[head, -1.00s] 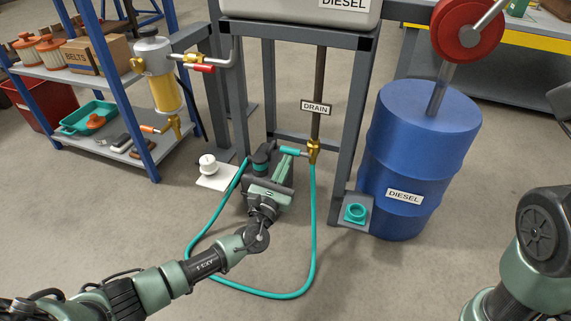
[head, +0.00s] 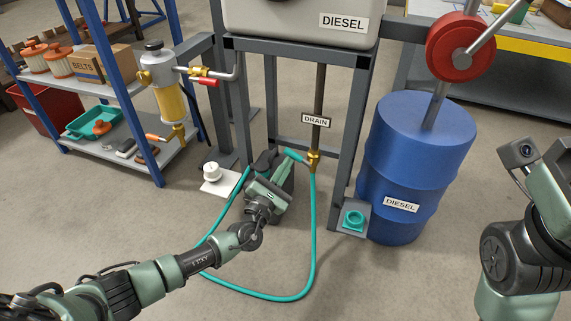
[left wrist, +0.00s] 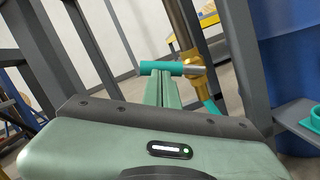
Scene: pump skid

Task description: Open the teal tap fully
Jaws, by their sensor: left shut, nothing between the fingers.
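The teal tap lever (head: 294,155) sits on the brass valve (head: 313,160) at the foot of the drain pipe. In the head view it slopes down to the right toward the valve. In the left wrist view the teal lever (left wrist: 162,68) lies about level, its metal stem running into the brass body (left wrist: 193,63). My left gripper (head: 284,172) is at the lever's near side, shut and empty. Its fingertips (left wrist: 163,77) overlap the lever's lower edge in the wrist view; I cannot tell whether they touch. My right arm shows at the right, but its gripper is out of view.
A teal hose (head: 314,235) loops from the valve across the floor, around my left gripper. Grey frame posts (head: 349,140) flank the valve. A blue diesel drum (head: 415,160) stands right, with a teal ring (head: 354,220) beside it. A shelf (head: 125,165) stands left.

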